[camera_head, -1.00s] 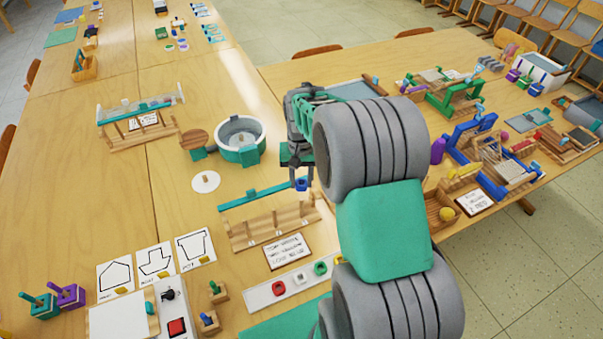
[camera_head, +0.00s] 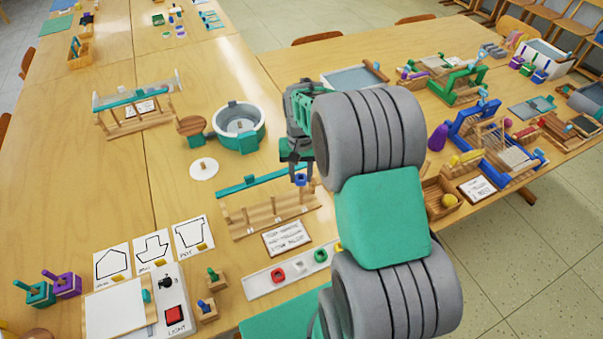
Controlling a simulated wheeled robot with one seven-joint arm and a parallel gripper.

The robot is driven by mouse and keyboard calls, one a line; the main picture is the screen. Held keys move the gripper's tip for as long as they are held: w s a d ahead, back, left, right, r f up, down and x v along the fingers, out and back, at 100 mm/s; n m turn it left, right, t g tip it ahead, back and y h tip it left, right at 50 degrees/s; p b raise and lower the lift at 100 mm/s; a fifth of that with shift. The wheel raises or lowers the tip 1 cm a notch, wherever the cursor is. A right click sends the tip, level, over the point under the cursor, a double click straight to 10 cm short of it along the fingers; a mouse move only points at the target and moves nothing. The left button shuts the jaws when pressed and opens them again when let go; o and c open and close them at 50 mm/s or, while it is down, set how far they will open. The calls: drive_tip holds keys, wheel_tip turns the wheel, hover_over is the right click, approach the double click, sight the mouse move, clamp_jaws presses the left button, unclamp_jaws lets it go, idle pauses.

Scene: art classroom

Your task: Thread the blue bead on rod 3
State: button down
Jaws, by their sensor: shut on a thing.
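My gripper (camera_head: 300,168) points down and is shut on the blue bead (camera_head: 300,180), which shows just below its fingertips. The wooden rack with several short rods (camera_head: 268,215) stands on the table in front of me. The bead is in the air near the rack's right end, seemingly above or just behind it; the exact gap cannot be told. I cannot read the rod numbers, so I cannot tell which is rod 3. A white strip (camera_head: 262,289) in front holds red, white, green and yellow beads. My arm hides the strip's right end.
A round teal-and-white tub (camera_head: 238,127) stands behind. A blue loom-like frame (camera_head: 478,130) is at right. Bare table lies left of the rack.

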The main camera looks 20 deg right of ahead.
drive_tip(key=shift+f, duration=0.25)
idle(0.4)
drive_tip(key=shift+f+b, duration=0.3)
drive_tip(key=shift+b, duration=0.05)
drive_tip(key=shift+f, duration=0.1)
idle(0.6)
drive_tip(key=shift+f+b, duration=0.4)
drive_tip(key=shift+f, duration=0.1)
drive_tip(key=shift+f+b, duration=0.3)
drive_tip(key=shift+f, duration=0.1)
idle(0.6)
drive_tip(key=c, duration=0.9)
unclamp_jaws()
drive_tip(key=shift+c, duration=0.2)
